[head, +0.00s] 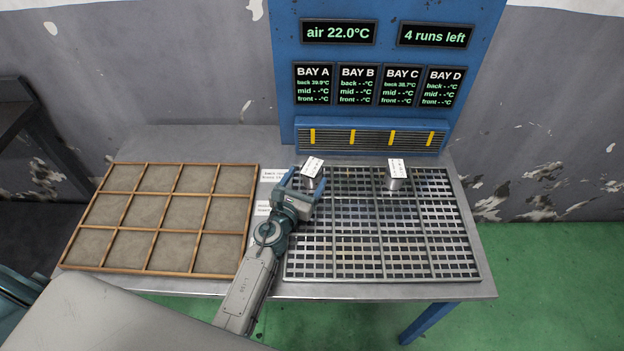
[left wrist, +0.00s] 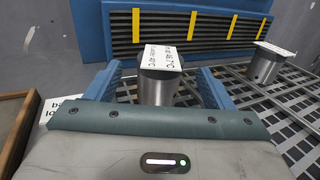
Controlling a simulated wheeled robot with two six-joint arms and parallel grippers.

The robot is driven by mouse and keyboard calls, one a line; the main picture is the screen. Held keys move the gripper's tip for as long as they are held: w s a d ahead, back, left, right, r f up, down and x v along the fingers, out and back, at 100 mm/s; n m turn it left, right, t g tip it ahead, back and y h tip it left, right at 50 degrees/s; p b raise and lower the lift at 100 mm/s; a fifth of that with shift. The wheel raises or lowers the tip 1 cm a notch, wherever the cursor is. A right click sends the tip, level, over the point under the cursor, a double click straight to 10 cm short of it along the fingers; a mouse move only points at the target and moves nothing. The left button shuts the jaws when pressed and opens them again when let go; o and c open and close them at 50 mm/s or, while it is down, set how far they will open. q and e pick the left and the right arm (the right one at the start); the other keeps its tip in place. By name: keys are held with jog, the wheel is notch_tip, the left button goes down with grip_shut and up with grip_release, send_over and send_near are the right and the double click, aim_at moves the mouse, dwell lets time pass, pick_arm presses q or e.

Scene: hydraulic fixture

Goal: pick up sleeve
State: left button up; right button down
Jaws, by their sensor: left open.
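Two metal sleeves with white labelled cards on top stand on the grated rack (head: 355,262). The left sleeve (head: 311,184) is at the back left of the rack, and the other sleeve (head: 396,184) is at the back, further right. My left gripper (head: 302,184) is open at the left sleeve. In the left wrist view, the left sleeve (left wrist: 156,92) stands between the two blue fingers of the gripper (left wrist: 157,90), with gaps visible on both sides. The right sleeve (left wrist: 265,70) is beyond the right finger. My right gripper is not in view.
A wooden tray (head: 203,211) with empty compartments lies left of the rack. A blue panel with a slotted vent (head: 371,138) and temperature displays (head: 378,86) stands behind it. Labels (head: 273,175) lie between tray and rack. The rack's front is clear.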

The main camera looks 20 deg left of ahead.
aim_at(316, 161)
pick_arm(q)
jog(key=shift+w+d, duration=0.1)
jog(key=shift+w, duration=0.5)
jog(key=w, duration=0.4)
jog(key=shift+w+d, duration=0.3)
jog(key=shift+w, duration=0.3)
jog(key=shift+c, duration=0.3)
jog(key=c, duration=1.1)
jog(key=shift+r, duration=0.1)
jog(key=shift+c, duration=1.1)
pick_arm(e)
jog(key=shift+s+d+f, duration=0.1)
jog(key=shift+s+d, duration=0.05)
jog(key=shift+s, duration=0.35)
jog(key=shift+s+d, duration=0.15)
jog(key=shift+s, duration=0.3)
